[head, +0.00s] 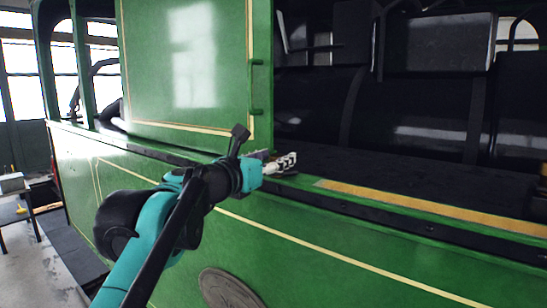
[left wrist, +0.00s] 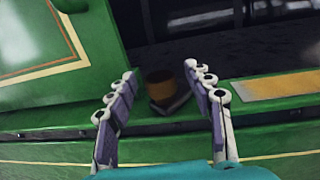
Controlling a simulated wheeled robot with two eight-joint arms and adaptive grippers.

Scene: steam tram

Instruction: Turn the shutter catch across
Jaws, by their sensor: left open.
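The shutter catch appears to be a small brown knob on a dark flat base (left wrist: 161,88), on the green ledge in the left wrist view. It is blurred, and which way it is turned I cannot tell. The green shutter panel (head: 185,60) with its yellow line stands to its left; it also shows in the left wrist view (left wrist: 60,45). My left gripper (head: 290,160) is at the ledge by the shutter's lower right corner. Its fingers (left wrist: 165,95) are open, one to each side of the knob in the picture, with visible gaps. In the head view the gripper largely hides the knob.
The green tram side (head: 350,245) runs below the ledge, with an oval plate (head: 230,288) low down. A yellow strip (head: 430,208) lies along the ledge to the right. A dark opening with boiler-like shapes (head: 410,105) lies behind. A green handle (head: 257,112) sits on the shutter's right edge.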

